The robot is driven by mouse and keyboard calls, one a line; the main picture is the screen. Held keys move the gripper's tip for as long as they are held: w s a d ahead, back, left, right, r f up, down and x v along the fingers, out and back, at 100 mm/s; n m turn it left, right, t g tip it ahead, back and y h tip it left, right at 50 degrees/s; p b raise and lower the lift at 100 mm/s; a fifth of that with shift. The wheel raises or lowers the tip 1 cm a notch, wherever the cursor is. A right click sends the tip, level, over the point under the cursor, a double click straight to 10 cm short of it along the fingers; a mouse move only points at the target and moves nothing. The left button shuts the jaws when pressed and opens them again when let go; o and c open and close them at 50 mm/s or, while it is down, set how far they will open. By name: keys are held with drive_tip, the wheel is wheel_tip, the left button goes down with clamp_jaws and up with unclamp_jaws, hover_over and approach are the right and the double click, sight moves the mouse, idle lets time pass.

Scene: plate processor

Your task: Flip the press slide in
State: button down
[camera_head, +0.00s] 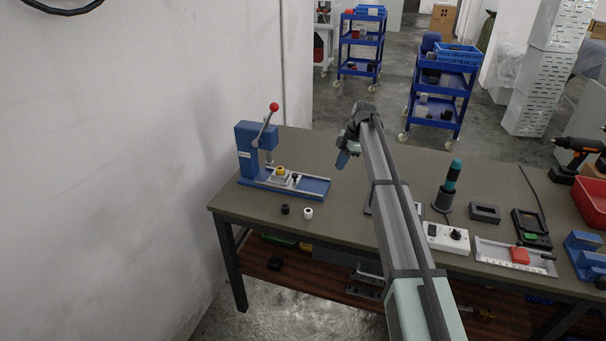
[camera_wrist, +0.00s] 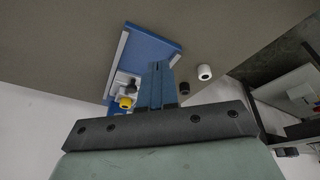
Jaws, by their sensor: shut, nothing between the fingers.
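The blue press (camera_head: 248,152) stands at the left end of the workbench, with a lever ending in a red knob. Its blue base (camera_head: 312,184) runs to the right and carries a light metal slide (camera_head: 303,181) between rails. A yellow round part and a small black knob (camera_head: 295,176) sit on the slide. The yellow part (camera_wrist: 126,102) and the base (camera_wrist: 153,46) also show in the wrist view. My gripper (camera_head: 342,160) is shut and empty, above and to the right of the base's right end. In the wrist view its blue fingers (camera_wrist: 158,72) cover part of the base.
A black cylinder (camera_head: 285,209) and a white cylinder (camera_head: 308,213) stand on the bench in front of the press. A wall is close on the left. To the right are a teal-handled tool (camera_head: 449,187), a control box (camera_head: 446,238) and a red bin (camera_head: 591,199).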

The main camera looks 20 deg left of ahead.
sight(285, 175)
drive_tip(key=s+a+r+n+y, duration=0.2)
drive_tip(key=a+n+y, duration=0.1)
drive_tip(key=a+n, duration=0.15)
drive_tip(key=shift+m, duration=0.35)
drive_tip(key=x, duration=1)
drive_tip(key=shift+s+a, duration=0.2)
drive_tip(key=shift+a, duration=0.15)
drive_tip(key=shift+w+a, duration=0.3)
drive_tip(key=shift+a, duration=0.2)
drive_tip(key=shift+w+a, duration=0.3)
drive_tip(key=shift+a, duration=0.2)
drive_tip(key=shift+w+a+f, duration=0.15)
drive_tip(key=shift+w+a, duration=0.15)
drive_tip(key=shift+a, duration=0.35)
drive_tip(key=shift+a, duration=0.1)
drive_tip(key=a, duration=0.5)
drive_tip(key=shift+a, duration=0.15)
